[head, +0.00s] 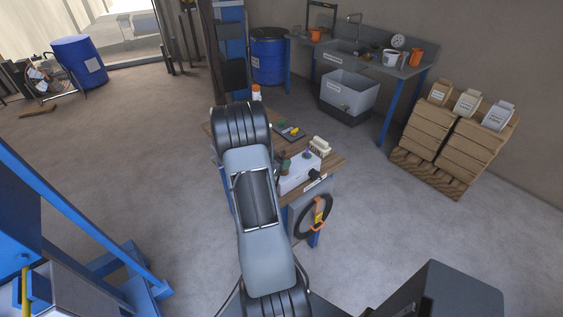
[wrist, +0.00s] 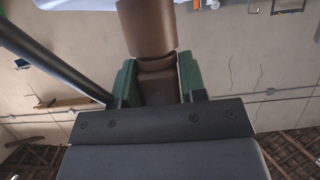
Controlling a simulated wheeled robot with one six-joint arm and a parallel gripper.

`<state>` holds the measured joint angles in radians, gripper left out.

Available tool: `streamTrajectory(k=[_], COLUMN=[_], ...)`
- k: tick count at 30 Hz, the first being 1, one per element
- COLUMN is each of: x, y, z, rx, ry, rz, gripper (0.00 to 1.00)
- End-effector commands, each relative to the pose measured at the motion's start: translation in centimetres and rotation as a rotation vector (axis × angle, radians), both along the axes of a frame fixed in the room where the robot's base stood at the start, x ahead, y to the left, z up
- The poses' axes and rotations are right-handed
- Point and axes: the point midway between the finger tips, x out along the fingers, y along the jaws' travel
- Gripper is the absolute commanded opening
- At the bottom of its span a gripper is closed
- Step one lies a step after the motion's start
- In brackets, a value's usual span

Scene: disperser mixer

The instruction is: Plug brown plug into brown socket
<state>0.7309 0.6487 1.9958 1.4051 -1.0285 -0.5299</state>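In the wrist view, my gripper (wrist: 158,80) has its two green fingers on either side of a brown plug (wrist: 147,28) and is shut on it. The plug points toward the top of that picture. In the head view my arm covers part of the workbench (head: 328,162), and I cannot clearly make out my gripper there. I cannot pick out the brown socket in either view.
A cable coil (head: 313,217) with an orange part hangs at the bench's front side. A cream-coloured item (head: 320,146) and a dark tray (head: 289,131) lie on the bench.

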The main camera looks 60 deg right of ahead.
Motion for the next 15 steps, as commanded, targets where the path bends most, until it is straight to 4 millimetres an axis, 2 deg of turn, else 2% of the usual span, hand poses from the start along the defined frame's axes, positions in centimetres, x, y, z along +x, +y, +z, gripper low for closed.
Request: streamTrajectory(k=[1, 7, 15], x=[-0.17, -0.31, -0.10], y=[0.12, 0.15, 0.29], z=[-0.31, -0.45, -0.26], rx=[0.007, 0.010, 0.008], ry=[0.003, 0.006, 0.004], rz=[-0.002, -0.005, -0.002], gripper=[0.47, 0.66, 0.66])
